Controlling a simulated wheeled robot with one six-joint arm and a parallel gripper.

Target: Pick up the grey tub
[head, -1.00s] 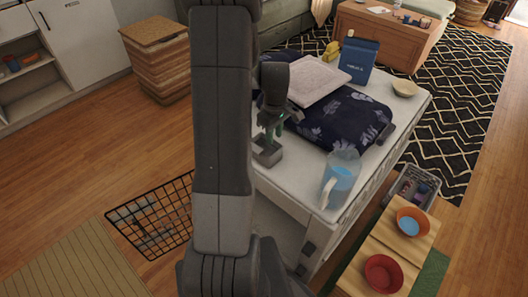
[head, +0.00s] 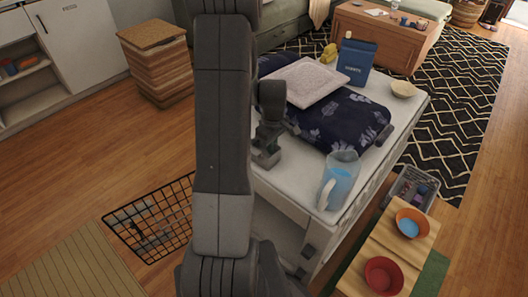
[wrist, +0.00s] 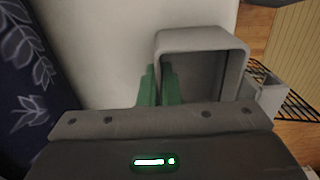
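The grey tub (head: 265,161) is a small open box near the left front edge of the white table (head: 300,178), partly hidden by my arm in the head view. In the wrist view the tub (wrist: 203,38) shows its open inside. My gripper (wrist: 160,85) has green fingers close together, one on each side of the tub's left wall, the right one inside it. It looks shut on that wall. In the head view my gripper (head: 267,146) is down at the tub, its fingertips hidden. I cannot tell whether the tub touches the table.
A clear jug (head: 340,180) of blue liquid stands right of the tub. Dark blue patterned cloth (head: 335,122) and a pale folded cloth (head: 303,82) lie behind. A black wire basket (head: 152,222) is on the floor at left. A wooden bench (head: 385,250) holds bowls.

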